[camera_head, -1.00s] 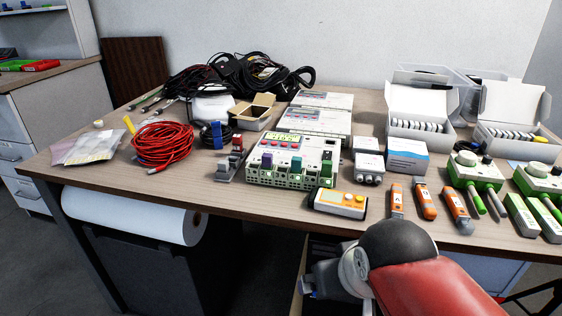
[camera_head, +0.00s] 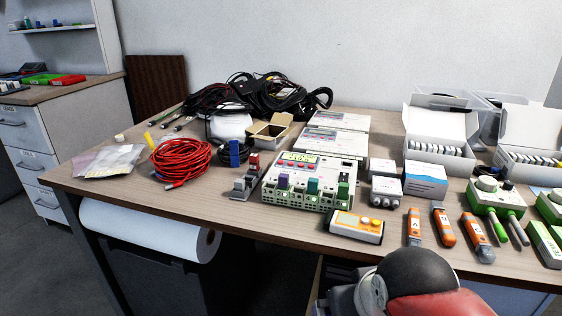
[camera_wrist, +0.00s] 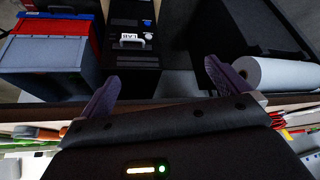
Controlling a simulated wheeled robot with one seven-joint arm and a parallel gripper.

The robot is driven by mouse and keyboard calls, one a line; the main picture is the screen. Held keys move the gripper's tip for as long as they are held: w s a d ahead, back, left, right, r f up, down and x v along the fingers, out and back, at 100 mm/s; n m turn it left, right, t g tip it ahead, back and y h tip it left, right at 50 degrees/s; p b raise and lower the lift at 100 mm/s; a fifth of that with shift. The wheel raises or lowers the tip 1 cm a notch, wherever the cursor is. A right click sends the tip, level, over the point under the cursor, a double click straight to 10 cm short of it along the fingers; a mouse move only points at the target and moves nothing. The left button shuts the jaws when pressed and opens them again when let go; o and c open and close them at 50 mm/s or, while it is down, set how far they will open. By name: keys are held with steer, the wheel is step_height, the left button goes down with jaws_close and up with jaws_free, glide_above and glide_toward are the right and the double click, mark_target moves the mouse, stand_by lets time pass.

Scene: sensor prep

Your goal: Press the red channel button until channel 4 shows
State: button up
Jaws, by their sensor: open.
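A white and green multi-channel module (camera_head: 335,168) lies on the table in the head view. It has a small yellow-green display (camera_head: 300,157) with red marks around it; the digits and the exact red button are too small to read. A handheld meter (camera_head: 355,227) with an orange and a yellow button lies in front of it. My gripper (camera_wrist: 165,88) is open and empty in the wrist view, its two purple fingers wide apart. It points at the space below the table edge, away from the module. In the head view my arm's end is cut off at the bottom.
Orange handheld tools (camera_head: 414,228) lie right of the meter. A red cable coil (camera_head: 181,161) lies to the left. Table space left of the meter is bare.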

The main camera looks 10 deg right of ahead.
jaws_close()
stand_by(0.8)
stand_by(1.0)
